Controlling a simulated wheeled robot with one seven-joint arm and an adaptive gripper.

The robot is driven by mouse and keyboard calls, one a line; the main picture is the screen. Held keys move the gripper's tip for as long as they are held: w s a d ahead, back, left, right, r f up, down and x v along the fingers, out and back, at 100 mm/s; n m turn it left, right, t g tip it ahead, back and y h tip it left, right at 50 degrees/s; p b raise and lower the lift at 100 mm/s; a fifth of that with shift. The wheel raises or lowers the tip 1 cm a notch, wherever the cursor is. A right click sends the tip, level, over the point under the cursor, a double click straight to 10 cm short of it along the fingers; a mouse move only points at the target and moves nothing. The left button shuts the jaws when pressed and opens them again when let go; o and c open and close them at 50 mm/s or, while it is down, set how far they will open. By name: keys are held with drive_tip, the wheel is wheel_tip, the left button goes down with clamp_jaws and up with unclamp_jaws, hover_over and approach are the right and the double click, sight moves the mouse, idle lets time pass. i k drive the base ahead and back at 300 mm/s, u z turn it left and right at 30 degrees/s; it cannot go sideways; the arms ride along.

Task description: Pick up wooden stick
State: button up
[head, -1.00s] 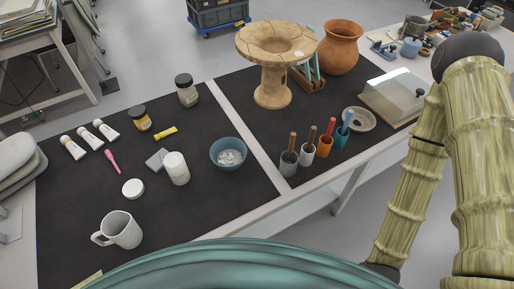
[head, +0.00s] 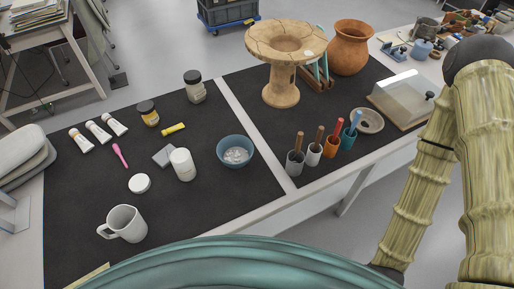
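Several upright handles stand in a row of small cups on the right-hand black mat. A brown wooden-looking stick (head: 298,141) leans in the grey cup (head: 294,166). A second brown stick (head: 319,134) stands in the white cup (head: 313,156). A red stick (head: 337,129) is in the orange cup (head: 330,149), and a blue one (head: 354,122) is in the teal cup (head: 347,140). I cannot tell which one the task means. My gripper is out of view; only my arm links show at the right.
A blue bowl (head: 235,151), white jar (head: 182,164) and grey mug (head: 124,224) stand on the left mat. A cracked pedestal vessel (head: 282,88) and terracotta pot (head: 350,48) stand behind the cups. A saucer (head: 370,121) and clear-covered box (head: 402,97) are to their right.

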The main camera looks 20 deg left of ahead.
sight(320, 130)
drive_tip(key=z, duration=0.8)
drive_tip(key=k, duration=1.25)
drive_tip(key=u, duration=0.5)
